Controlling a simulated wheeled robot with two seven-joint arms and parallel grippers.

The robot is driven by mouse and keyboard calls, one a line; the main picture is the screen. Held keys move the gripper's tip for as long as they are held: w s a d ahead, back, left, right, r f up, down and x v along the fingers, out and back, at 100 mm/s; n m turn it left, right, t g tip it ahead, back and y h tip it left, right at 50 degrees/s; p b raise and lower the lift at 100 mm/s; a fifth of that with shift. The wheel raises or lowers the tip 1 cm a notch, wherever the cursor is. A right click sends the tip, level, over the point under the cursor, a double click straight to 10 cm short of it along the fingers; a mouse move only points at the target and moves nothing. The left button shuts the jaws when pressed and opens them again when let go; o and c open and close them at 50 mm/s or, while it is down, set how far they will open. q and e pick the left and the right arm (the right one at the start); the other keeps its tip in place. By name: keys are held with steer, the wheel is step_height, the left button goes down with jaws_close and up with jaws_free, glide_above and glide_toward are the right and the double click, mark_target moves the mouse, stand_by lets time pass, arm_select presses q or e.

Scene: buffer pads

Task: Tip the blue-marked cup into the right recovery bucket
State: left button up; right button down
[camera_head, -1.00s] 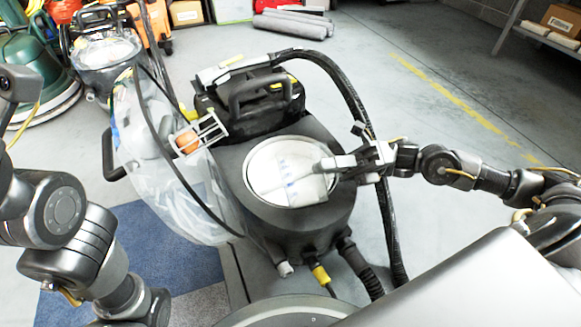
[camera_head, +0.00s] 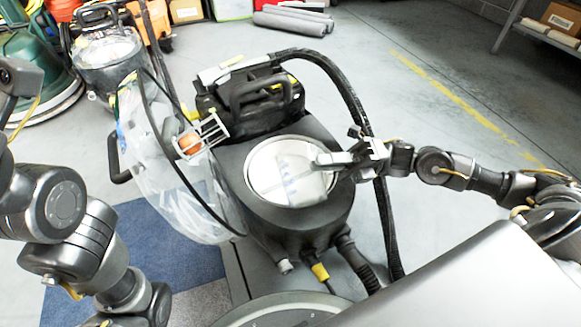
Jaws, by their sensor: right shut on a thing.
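The blue-marked cup (camera_head: 300,180) is pale and translucent, with small blue marks along its side. It is over the round, light-coloured opening of the right recovery bucket (camera_head: 259,165), set in a black machine body. My right gripper (camera_head: 324,162) reaches in from the right and is shut on the cup near its right side. The cup looks tilted, but its mouth and contents cannot be made out. My left arm is at the left edge, and its gripper is out of view.
A similar round-topped bucket (camera_head: 105,46) stands at the back left. A dark hose (camera_head: 350,92) arches behind the opening on the right. The grey floor on the right is clear.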

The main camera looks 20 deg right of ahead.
mark_target(316, 147)
steer(key=shift+w, duration=0.1)
steer(key=shift+w+d+m+p, duration=0.1)
steer(key=shift+w+m+p, duration=0.25)
steer(key=shift+w+m, duration=0.15)
steer(key=shift+w, duration=0.2)
steer(key=shift+w+d+f+m+t+p, duration=0.15)
steer(key=shift+w+m+t+p, duration=0.3)
steer(key=shift+w+m, duration=0.25)
steer(key=shift+w+d+f+m+t+p, duration=0.15)
steer(key=shift+w+m+t+p, duration=0.35)
steer(key=shift+m, duration=0.4)
steer(key=shift+w+f+m, duration=0.1)
steer(key=shift+w+m, duration=0.2)
steer(key=shift+m, duration=0.1)
